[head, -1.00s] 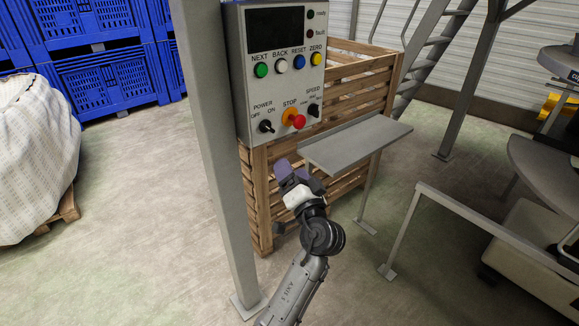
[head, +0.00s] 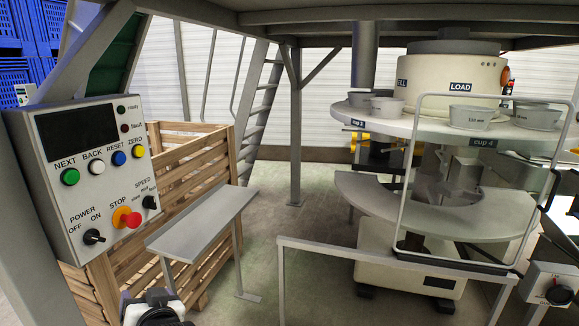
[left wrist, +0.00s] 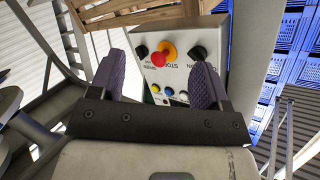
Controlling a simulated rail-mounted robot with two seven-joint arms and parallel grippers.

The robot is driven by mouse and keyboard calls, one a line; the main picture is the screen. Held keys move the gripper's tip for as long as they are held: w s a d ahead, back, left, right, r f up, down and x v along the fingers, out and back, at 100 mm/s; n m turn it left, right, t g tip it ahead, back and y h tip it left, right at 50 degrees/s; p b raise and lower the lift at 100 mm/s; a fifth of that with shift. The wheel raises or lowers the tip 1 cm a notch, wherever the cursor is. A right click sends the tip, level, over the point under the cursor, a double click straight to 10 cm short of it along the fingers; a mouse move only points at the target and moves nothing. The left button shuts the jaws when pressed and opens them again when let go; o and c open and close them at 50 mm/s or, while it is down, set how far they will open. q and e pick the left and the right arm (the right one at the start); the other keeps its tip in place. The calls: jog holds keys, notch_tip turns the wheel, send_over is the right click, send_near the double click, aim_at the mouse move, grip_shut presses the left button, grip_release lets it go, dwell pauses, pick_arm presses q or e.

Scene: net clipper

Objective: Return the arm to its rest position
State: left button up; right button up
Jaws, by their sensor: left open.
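My left arm's gripper (head: 148,298) shows only in part at the bottom edge of the head view, below the control panel and the grey shelf. In the left wrist view my left gripper (left wrist: 162,78) has its two purple-padded fingers apart, with nothing held. The control panel (head: 82,150) is at the left of the head view, with its red stop button (head: 130,219) and coloured buttons. In the left wrist view the panel (left wrist: 190,42) appears upside down beyond the fingers, and the gripper is apart from it. My right gripper is not in view.
A grey shelf (head: 203,223) stands by a wooden crate (head: 185,165), just right of the panel. A grey rail (head: 390,257) crosses in front of the round machine (head: 452,85) with cups. Floor between crate and machine is open.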

pick_arm(q)
jog(key=s+d+f+m+g+h+p, duration=0.1)
jog(key=s+d+f+m+h+p, duration=0.1)
jog(key=s+d+f+h+p, duration=0.45)
jog(key=s+d+f+m+h+p, duration=0.1)
jog(key=s+d+m+h, duration=0.2)
jog(key=s, duration=0.6)
jog(key=s+a+f+g+p, duration=0.1)
jog(key=s+f+g+p, duration=0.3)
jog(key=s, duration=0.7)
jog(key=s+a+f+g+p, duration=0.1)
jog(key=s+f+g+p, duration=0.3)
jog(key=s, duration=0.8)
notch_tip(320, 180, up, 36)
jog(key=t+p, duration=0.1)
jog(key=p, duration=3.6)
jog(key=shift+w+a+h, duration=0.15)
jog(key=shift+w+h, duration=0.2)
jog(key=shift+h, duration=0.1)
jog(key=shift+r, duration=0.1)
